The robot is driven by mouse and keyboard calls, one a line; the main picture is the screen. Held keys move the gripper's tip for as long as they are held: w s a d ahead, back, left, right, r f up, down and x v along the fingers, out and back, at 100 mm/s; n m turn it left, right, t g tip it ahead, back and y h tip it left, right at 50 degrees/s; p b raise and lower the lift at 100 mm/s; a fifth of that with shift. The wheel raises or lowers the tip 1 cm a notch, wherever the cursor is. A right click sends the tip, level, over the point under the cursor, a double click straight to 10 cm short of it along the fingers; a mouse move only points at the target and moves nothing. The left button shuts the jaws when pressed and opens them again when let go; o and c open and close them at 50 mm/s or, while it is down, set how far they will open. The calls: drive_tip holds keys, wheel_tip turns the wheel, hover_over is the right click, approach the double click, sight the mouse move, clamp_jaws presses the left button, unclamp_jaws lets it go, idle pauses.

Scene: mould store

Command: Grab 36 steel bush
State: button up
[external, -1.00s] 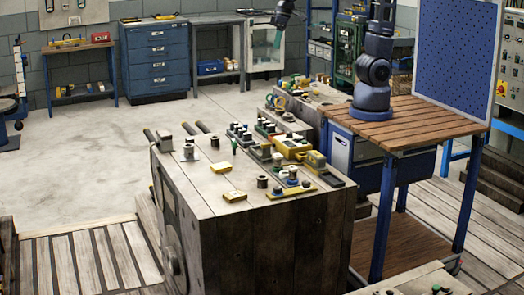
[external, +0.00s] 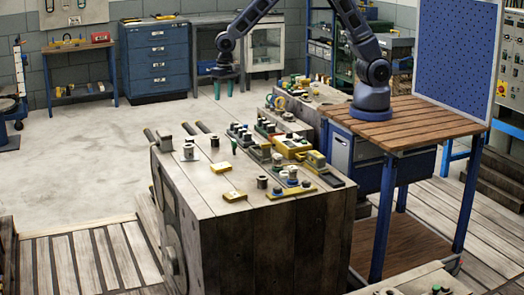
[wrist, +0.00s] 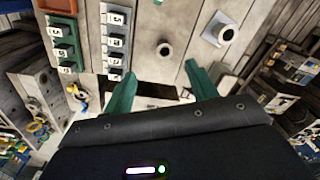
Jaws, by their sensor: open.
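Several small bushes stand on the big wooden block (external: 240,200). One grey bush (external: 188,151) is near its left edge, a darker one (external: 214,142) is right of it, and another (external: 262,181) is nearer the front. No number 36 is readable on any. The wrist view shows a small bush (wrist: 165,49) ahead, between the finger lines, and a wider pale bush (wrist: 225,34) with a dark bore to its right. My gripper (external: 223,86) has green fingers, spread open and empty, hanging beyond the block's far edge. It also shows in the wrist view (wrist: 160,88).
Numbered dark blocks (wrist: 115,45) stand in a row left of the bushes in the wrist view. Yellow plates (external: 234,196) and several coloured parts crowd the block's right side. A wooden-topped bench (external: 430,120) stands to the right. The floor (external: 80,150) at left is clear.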

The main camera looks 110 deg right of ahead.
drive_tip(key=m, duration=0.2)
hover_over(215, 137)
drive_tip(key=a, duration=0.1)
wheel_tip(215, 137, down, 10)
drive_tip(key=shift+g, duration=0.3)
drive_tip(key=f, duration=1)
drive_tip(key=shift+w+f, duration=0.15)
drive_tip(key=shift+w, duration=0.15)
drive_tip(key=c, duration=1)
